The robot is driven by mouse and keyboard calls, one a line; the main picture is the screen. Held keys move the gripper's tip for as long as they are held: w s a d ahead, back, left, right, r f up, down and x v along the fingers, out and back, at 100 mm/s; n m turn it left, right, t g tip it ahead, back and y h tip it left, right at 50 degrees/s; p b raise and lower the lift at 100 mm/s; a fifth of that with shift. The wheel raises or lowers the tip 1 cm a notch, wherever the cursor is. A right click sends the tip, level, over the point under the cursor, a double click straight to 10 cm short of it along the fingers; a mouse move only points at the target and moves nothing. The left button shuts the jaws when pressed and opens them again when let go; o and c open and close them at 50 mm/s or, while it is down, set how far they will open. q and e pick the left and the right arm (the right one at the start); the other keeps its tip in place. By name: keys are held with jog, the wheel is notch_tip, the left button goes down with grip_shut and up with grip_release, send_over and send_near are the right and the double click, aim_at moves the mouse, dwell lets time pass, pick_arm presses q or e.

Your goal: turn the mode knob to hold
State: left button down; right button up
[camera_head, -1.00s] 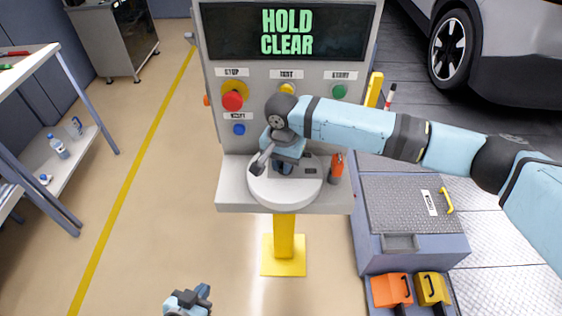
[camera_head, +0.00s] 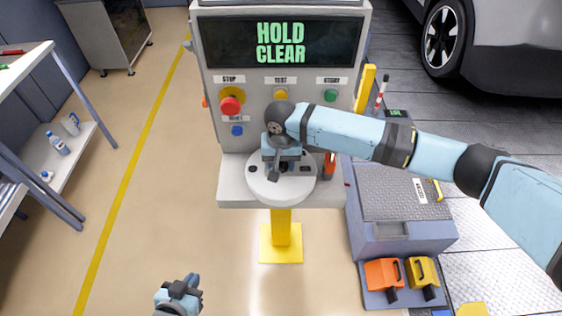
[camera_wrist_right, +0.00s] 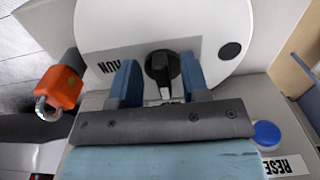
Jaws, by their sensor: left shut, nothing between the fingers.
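The mode knob (camera_wrist_right: 160,66) is black and sits on the white round dial (camera_head: 256,190), which also shows in the right wrist view (camera_wrist_right: 110,25). My right gripper (camera_wrist_right: 158,76) is open, with one blue finger on each side of the knob. I see no clear contact. The knob's pointer end is turned toward the gripper's palm. A RUN label lies left of the knob in the wrist view; a HOLD label is not readable on the dial. In the head view my right gripper hides the knob. My left gripper (camera_head: 180,289) is shut and empty, low at bottom left.
The screen (camera_head: 281,43) reads HOLD CLEAR. A red stop button (camera_head: 231,101), yellow (camera_head: 281,94), green (camera_head: 330,95) and blue (camera_head: 237,131) buttons are on the panel. An orange padlock (camera_wrist_right: 62,88) hangs beside the dial. Floor left of the pedestal is clear.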

notch_tip(320, 180, up, 14)
jog(key=b, duration=0.1)
dwell(0.5)
jog(key=shift+f, duration=0.1)
